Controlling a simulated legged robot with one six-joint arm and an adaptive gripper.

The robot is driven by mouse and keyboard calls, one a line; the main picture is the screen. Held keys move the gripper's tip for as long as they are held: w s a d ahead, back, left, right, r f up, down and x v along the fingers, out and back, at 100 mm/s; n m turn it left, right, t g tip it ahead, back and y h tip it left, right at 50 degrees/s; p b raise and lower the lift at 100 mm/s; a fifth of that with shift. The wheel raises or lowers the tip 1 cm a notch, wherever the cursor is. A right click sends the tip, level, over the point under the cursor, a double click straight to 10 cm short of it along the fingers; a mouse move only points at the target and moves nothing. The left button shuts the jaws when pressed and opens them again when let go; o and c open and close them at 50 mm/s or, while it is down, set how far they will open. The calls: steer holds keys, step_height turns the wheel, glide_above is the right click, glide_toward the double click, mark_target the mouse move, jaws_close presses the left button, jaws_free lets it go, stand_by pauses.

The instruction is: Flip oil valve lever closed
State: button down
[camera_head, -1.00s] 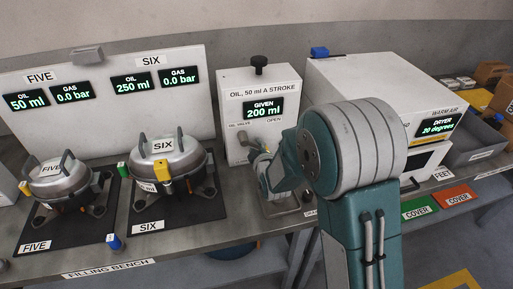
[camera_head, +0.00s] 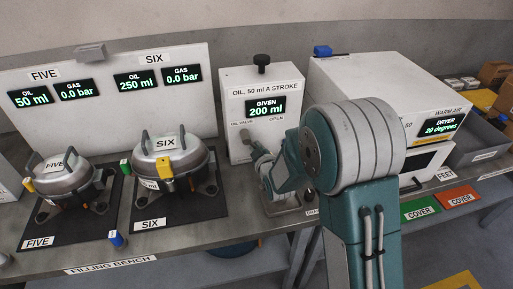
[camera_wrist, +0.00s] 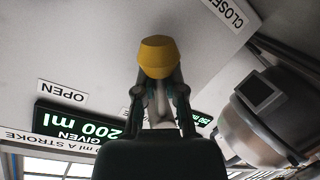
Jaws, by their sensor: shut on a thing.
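The oil valve lever has a yellow end (camera_wrist: 157,57), seen close up in the wrist view. My gripper (camera_wrist: 160,92) is shut on the lever, its two fingers on either side just below the yellow end. The OPEN label (camera_wrist: 62,92) lies to the left and the CLOSED label (camera_wrist: 226,12) at the upper right of that view, both upside down. In the head view my gripper (camera_head: 262,160) is at the front of the white oil box (camera_head: 236,88), whose display reads 200 ml. The lever is mostly hidden there by my gripper and wrist.
The pots FIVE (camera_head: 62,174) and SIX (camera_head: 172,156) stand on dark mats left of the oil box. The warm air dryer (camera_head: 385,85) stands to the right. Green (camera_head: 420,208) and red (camera_head: 456,196) cover plates lie at the bench's right front.

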steer(key=shift+s+d+f, duration=0.15)
steer(key=shift+f, duration=0.3)
steer(key=c, duration=0.7)
jaws_free()
steer(key=shift+d+r, duration=0.1)
steer(key=shift+r, duration=0.1)
steer(key=v, duration=1.1)
steer(key=shift+s, duration=0.3)
steer(key=shift+d, duration=0.1)
